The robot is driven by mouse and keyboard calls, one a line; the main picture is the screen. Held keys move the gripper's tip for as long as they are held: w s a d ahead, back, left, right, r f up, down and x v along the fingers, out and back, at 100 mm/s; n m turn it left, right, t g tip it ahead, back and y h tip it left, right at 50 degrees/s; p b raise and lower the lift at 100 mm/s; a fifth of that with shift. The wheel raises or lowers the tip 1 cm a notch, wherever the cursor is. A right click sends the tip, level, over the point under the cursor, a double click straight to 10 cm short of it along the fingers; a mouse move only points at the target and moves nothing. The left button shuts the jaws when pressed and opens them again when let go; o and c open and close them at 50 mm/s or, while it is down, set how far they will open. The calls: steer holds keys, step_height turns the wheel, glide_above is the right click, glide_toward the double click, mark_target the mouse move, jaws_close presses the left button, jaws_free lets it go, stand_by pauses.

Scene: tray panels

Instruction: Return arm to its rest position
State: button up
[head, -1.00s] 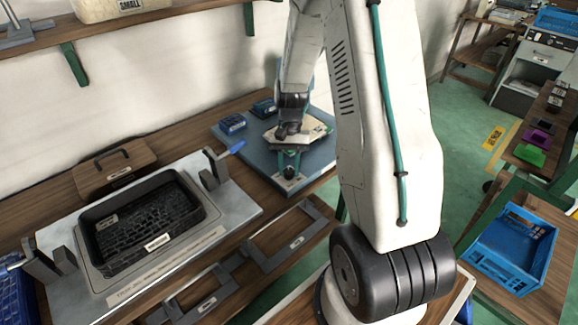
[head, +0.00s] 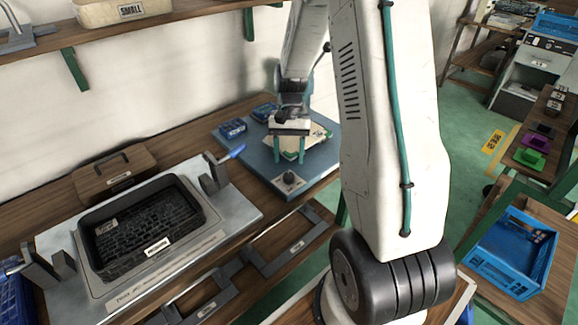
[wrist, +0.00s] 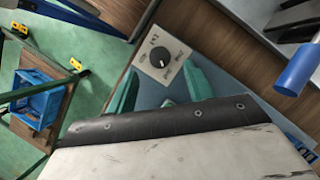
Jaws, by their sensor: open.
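My gripper (head: 289,148) hangs over the blue-grey board on the bench, with its two green fingers apart and pointing down. Nothing shows between the fingers. In the wrist view the green fingers (wrist: 158,90) stand apart on either side of a small panel with a black dial (wrist: 160,58). My arm's large white link covers the middle right of the head view. A pale, flat piece (head: 313,138) lies on the board behind the gripper, partly hidden by it.
The blue-grey board (head: 262,168) also holds small blue blocks (head: 232,128). Grey frames (head: 285,240) line the bench's front edge. A blue crate (head: 512,250) stands at right.

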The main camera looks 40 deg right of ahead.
steer(key=v, duration=0.2)
steer(key=shift+w+d+r, duration=0.1)
steer(key=shift+r, duration=0.1)
stand_by(0.4)
steer(key=s, duration=0.1)
steer(key=s+a, duration=0.1)
steer(key=s+n, duration=0.1)
steer(key=shift+a+r+g, duration=0.2)
steer(key=shift+r+g, duration=0.2)
steer(key=s+a+r+n+t+h, duration=0.3)
steer(key=s+a+r+n+t, duration=0.2)
steer(key=s+a+r, duration=1)
steer(key=s+r+n, duration=0.2)
steer(key=s+r, duration=0.1)
steer(key=s, duration=0.1)
steer(key=shift+s+a+r+n, duration=0.2)
steer(key=shift+a+r+n, duration=0.1)
steer(key=shift+a+r, duration=0.1)
